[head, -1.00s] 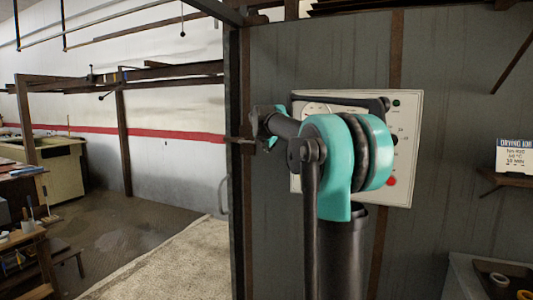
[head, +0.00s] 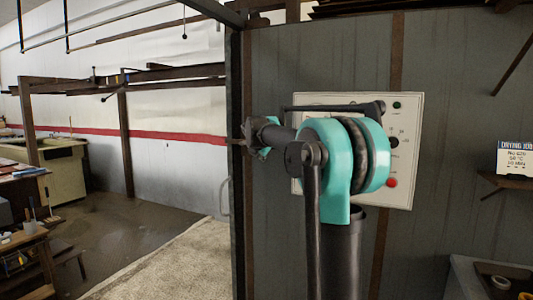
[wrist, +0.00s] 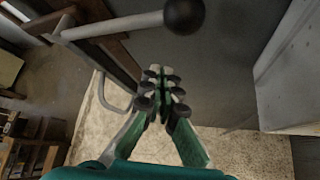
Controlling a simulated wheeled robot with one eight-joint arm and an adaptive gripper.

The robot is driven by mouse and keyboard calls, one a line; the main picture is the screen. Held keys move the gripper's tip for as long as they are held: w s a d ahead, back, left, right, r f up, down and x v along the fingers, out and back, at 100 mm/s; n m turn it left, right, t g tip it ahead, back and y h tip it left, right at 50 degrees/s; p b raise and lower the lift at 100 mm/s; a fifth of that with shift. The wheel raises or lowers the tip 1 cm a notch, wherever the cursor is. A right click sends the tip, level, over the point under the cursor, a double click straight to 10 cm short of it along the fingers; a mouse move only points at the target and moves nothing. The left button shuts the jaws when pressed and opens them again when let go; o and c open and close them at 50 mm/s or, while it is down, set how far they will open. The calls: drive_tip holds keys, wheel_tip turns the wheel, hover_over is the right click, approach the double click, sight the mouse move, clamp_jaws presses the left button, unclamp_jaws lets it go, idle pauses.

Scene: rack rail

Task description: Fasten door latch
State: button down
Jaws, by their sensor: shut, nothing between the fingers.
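In the wrist view a pale metal bar ending in a black ball knob (wrist: 184,14), which looks like the latch lever, crosses the top of the picture. It is attached to a brown upright on the left. My gripper (wrist: 160,76) is shut and empty, its fingertips just below the bar in the picture. I cannot tell whether they touch it. A curved grey door handle (wrist: 104,94) is left of the fingers; it also shows in the head view (head: 225,197) on the door edge. In the head view the latch is mostly hidden by my arm.
A white control panel (head: 408,150) is on the grey wall behind my arm. A shelf with a sign (head: 515,158) is at the right. A box-like grey surface (wrist: 290,70) is right of the gripper.

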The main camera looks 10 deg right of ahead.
drive_tip(key=v, duration=0.9)
drive_tip(key=shift+s, duration=0.2)
drive_tip(key=shift+d+r, duration=0.1)
drive_tip(key=shift+r, duration=0.05)
drive_tip(key=s+d+f+m+g, duration=0.1)
drive_tip(key=s+f+m, duration=0.45)
drive_tip(key=f, duration=0.35)
drive_tip(key=s+d+f+m+g+y, duration=0.1)
drive_tip(key=s+f+m+g, duration=0.1)
drive_tip(key=s+f+m, duration=0.35)
drive_tip(key=s+d+f+m+g, duration=0.1)
drive_tip(key=s+f+m, duration=0.2)
drive_tip(key=s+f, duration=0.55)
drive_tip(key=s+a+f+m+g+y, duration=0.2)
drive_tip(key=s+f+m, duration=1)
drive_tip(key=s+f, duration=0.8)
wheel_tip(320, 180, down, 3)
drive_tip(key=shift+s+a+g, duration=0.15)
drive_tip(key=shift+a+g, duration=0.25)
drive_tip(key=shift+a, duration=0.1)
